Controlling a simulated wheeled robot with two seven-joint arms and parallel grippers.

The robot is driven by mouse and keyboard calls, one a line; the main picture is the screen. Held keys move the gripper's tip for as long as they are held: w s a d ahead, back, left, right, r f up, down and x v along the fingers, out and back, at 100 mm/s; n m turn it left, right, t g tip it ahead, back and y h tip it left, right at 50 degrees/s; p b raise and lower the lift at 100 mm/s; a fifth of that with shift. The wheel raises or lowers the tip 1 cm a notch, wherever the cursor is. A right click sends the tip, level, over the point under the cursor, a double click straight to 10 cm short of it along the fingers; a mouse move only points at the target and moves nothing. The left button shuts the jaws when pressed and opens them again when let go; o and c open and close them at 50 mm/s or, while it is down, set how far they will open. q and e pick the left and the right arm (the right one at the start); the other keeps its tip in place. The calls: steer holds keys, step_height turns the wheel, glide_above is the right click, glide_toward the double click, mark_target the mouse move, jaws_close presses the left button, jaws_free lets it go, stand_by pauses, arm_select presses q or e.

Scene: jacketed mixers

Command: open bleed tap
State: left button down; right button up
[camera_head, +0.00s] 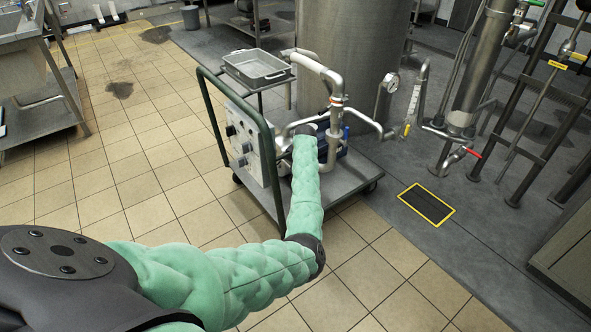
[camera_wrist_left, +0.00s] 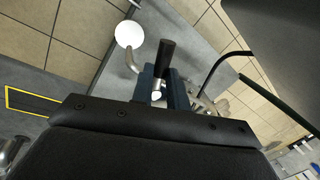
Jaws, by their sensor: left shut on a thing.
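My left arm, in a green quilted sleeve, reaches over the cart in the head view. Its dark wrist is beside the pipework, and the fingertips are hidden there. I cannot tell how far the tap is turned. My right gripper is in neither view.
The cart (camera_head: 345,185) has a green push frame (camera_head: 213,115), a control box (camera_head: 250,140) and a metal tray (camera_head: 257,68). A pipe with a gauge (camera_head: 391,82) and a red-handled valve (camera_head: 468,152) stand to the right. A yellow-edged floor grate (camera_head: 427,205) lies near. Tiled floor in front is clear.

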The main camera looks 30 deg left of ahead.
arm_select(q)
steer(key=shift+d+n+p, duration=0.2)
steer(key=shift+n+p, duration=0.3)
steer(key=shift+p, duration=0.05)
steer(key=c, duration=1.4)
jaws_free()
steer(key=shift+o, duration=0.2)
step_height(320, 180, up, 8)
steer(key=d, duration=0.1)
steer(key=shift+w+d+f, duration=0.15)
steer(key=shift+d+f, duration=0.05)
steer(key=shift+d, duration=0.05)
